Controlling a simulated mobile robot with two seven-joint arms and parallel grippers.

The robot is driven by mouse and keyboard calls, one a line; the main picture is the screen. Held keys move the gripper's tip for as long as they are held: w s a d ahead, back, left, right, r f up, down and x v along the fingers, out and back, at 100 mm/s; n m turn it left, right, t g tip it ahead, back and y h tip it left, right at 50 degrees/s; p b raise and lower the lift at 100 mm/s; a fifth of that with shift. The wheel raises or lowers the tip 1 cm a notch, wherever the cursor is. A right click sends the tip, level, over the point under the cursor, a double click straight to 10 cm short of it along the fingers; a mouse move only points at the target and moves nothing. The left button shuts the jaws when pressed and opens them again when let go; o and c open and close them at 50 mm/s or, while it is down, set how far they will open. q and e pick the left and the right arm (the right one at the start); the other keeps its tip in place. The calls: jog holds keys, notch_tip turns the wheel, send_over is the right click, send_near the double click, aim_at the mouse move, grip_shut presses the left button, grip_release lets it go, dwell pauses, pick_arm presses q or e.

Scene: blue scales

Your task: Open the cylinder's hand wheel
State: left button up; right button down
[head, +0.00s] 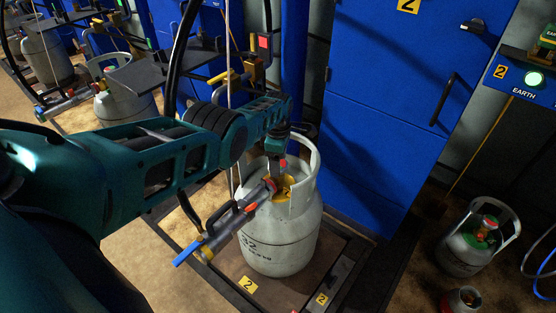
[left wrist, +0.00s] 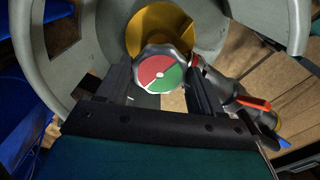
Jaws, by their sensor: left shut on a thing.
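The grey gas cylinder (head: 275,240) stands upright on a low scale platform marked 2. Its collar ring also shows in the left wrist view (left wrist: 75,80). The hand wheel (left wrist: 158,72), with a red and green disc on top, sits at the centre of the collar, above a yellow part (left wrist: 158,30). My left gripper (left wrist: 160,85) reaches down into the collar, its two dark fingers on either side of the hand wheel, shut on it. In the head view my left gripper (head: 283,155) hides most of the wheel. My right gripper is not in view.
A filling connector with a blue lever (head: 187,250) is joined to the cylinder's left side. A blue cabinet (head: 385,120) stands behind. A smaller cylinder (head: 470,245) stands at right. More cylinders (head: 115,100) stand at the upper left. The scale platform (head: 335,285) has a raised edge.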

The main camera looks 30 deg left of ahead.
pick_arm(q)
jog(key=shift+n, duration=0.4)
jog(key=o, duration=1)
jog(key=shift+o, duration=0.2)
jog(key=shift+r, duration=0.15)
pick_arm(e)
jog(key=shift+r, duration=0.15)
pick_arm(q)
notch_tip(320, 180, up, 13)
jog(key=p, duration=1.1)
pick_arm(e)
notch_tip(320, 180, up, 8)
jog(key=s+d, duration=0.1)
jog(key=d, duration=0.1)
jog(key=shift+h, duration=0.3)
pick_arm(q)
jog(key=shift+f, duration=0.2)
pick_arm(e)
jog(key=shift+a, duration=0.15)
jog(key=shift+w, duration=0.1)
